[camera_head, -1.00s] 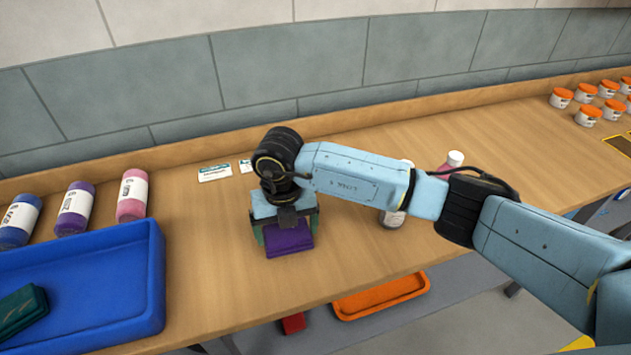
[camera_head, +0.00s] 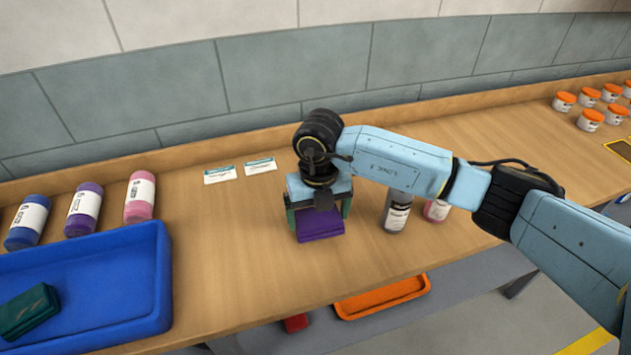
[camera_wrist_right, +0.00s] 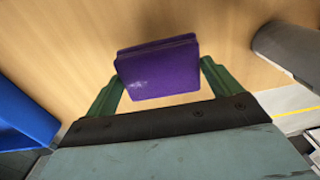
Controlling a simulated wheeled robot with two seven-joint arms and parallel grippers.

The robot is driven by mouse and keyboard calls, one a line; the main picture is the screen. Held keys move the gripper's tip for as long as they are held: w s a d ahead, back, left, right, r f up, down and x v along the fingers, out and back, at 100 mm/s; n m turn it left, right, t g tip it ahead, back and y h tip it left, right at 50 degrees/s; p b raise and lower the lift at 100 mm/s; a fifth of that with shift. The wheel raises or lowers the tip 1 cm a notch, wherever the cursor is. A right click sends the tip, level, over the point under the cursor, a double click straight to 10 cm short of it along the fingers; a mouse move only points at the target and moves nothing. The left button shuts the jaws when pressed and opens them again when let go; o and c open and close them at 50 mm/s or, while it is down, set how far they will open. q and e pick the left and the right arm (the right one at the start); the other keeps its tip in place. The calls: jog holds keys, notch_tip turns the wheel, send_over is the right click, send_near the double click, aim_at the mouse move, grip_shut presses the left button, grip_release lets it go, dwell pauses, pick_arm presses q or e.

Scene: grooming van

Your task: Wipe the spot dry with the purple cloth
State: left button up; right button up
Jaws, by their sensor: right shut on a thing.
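The purple cloth (camera_head: 320,226) is a folded pad held between the green fingers of my right gripper (camera_head: 318,212), at the front part of the wooden counter. In the right wrist view the cloth (camera_wrist_right: 158,70) spans the gap between both fingers of the right gripper (camera_wrist_right: 158,80). I cannot tell whether the cloth touches the counter. No spot shows on the bare counter; any under the cloth or arm is hidden. My left gripper is out of view.
A blue tray (camera_head: 158,290) with a dark green folded cloth (camera_head: 30,310) stands at left, below several bottles (camera_head: 84,210). A grey bottle (camera_head: 396,212) and a pink bottle (camera_head: 437,209) stand close right of the gripper. Two cards (camera_head: 260,166) lie behind. An orange tray (camera_head: 383,298) sits lower down.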

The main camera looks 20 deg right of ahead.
jog(key=shift+r+p, duration=1.3)
jog(key=shift+r, duration=1)
